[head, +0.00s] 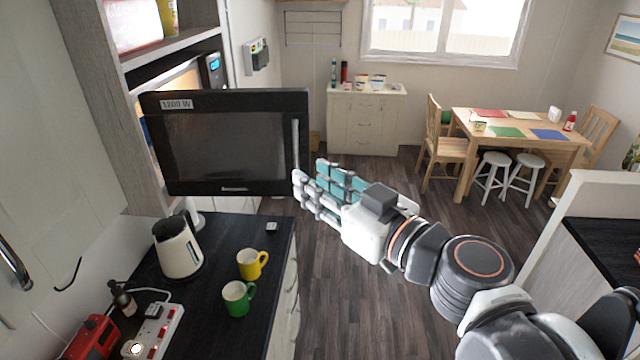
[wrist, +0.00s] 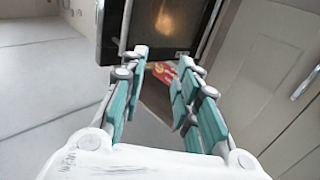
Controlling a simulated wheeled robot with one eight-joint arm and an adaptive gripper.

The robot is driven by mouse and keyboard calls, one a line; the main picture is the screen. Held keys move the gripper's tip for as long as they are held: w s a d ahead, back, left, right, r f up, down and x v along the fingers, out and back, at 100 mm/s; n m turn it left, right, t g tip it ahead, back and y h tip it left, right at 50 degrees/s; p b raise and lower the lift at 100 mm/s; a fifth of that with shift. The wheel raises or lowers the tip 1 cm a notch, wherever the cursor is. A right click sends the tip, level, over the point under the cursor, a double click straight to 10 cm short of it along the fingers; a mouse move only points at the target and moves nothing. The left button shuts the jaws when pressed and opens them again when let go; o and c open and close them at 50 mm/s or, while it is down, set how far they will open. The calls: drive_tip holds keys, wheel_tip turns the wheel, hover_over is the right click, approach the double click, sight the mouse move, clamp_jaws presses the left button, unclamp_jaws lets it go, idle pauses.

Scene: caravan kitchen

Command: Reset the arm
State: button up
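My arm reaches in from the lower right of the head view. My gripper (head: 310,171) is at the right edge of the open microwave door (head: 225,145), close to its upright handle (head: 296,145). I cannot tell from the head view whether a fingertip touches the door. In the wrist view, the teal-padded fingers of my gripper (wrist: 164,57) are spread apart with nothing held between them. The microwave (wrist: 170,25) is ahead of the fingertips there, with a warm glow showing. The door hides most of the microwave body in the head view.
The dark counter (head: 210,315) below the door holds a kettle (head: 177,248), a yellow mug (head: 252,264), a green mug (head: 238,298) and a power strip (head: 158,332). Open floor (head: 345,290) lies right of it. A dining table (head: 550,138) stands farther back.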

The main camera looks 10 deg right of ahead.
drive_tip(key=shift+f, duration=0.1)
drive_tip(key=s+d+f+m+g+h+b, duration=0.1)
drive_tip(key=s+f+g+b, duration=0.1)
drive_tip(key=f+b, duration=0.8)
drive_tip(key=s+f+m+g+h+b, duration=0.1)
drive_tip(key=s+f+g+h+b, duration=0.15)
drive_tip(key=f+b, duration=0.75)
drive_tip(key=s+d+f+m+g+h+b, duration=0.1)
drive_tip(key=d+f+m+h+b, duration=0.1)
drive_tip(key=d+f, duration=0.4)
drive_tip(key=s+d+f+m+g+h+b, duration=0.2)
drive_tip(key=d+f+h+b, duration=0.2)
drive_tip(key=f, duration=1.2)
drive_tip(key=shift+s+d+f+m+b, duration=0.3)
drive_tip(key=shift+d+f+b, duration=0.1)
drive_tip(key=shift+d+b, duration=0.75)
drive_tip(key=shift+w+a, duration=0.1)
drive_tip(key=shift+a, duration=0.05)
